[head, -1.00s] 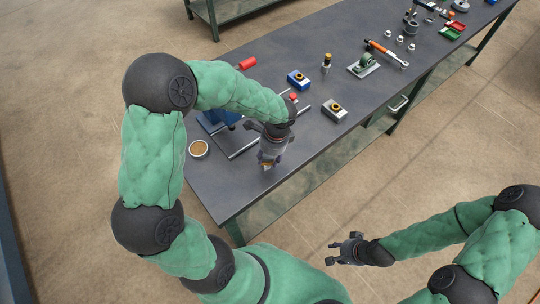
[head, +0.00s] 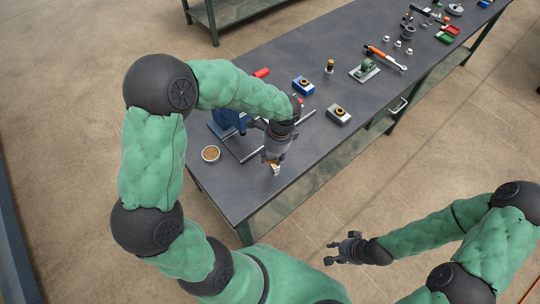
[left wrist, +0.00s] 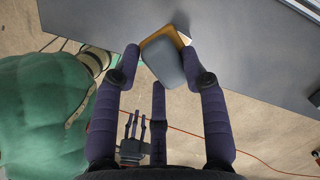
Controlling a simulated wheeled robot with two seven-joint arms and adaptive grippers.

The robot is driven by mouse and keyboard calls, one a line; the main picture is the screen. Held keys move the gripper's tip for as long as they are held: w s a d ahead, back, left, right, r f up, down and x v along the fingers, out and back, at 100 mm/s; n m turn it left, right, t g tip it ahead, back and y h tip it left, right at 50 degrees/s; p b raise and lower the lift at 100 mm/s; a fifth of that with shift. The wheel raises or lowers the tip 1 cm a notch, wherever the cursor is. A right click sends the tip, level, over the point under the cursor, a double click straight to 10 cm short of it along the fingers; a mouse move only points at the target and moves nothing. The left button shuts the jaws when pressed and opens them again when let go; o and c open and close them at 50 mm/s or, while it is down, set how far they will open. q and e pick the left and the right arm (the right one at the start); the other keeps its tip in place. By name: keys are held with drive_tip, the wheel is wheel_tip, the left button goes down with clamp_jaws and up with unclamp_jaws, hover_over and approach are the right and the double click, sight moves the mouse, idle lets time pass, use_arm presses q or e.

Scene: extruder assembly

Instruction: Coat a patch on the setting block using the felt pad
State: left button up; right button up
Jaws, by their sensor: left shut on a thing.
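My left gripper (head: 272,164) is shut on a small block-shaped piece (head: 276,170), which looks like the felt pad. In the left wrist view this piece (left wrist: 172,68) has a grey face, a tan-orange layer and a pale corner, and it sits tilted between the fingertips. The gripper is over the table's near end, close to its front edge; I cannot tell its height. My right gripper (head: 337,252) is open and empty, off the table.
A round dish with brown contents (head: 211,154) stands at the table's left edge. A blue device with metal rails (head: 243,147) is partly hidden behind my left arm. A green-wheeled part (head: 366,70) and an orange-handled tool (head: 386,57) lie farther back. The near corner of the dark table (head: 232,200) is bare.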

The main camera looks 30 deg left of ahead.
use_arm(q)
drive_tip(key=shift+r+p, duration=0.55)
drive_tip(key=shift+r, duration=0.6)
drive_tip(key=shift+f, duration=0.1)
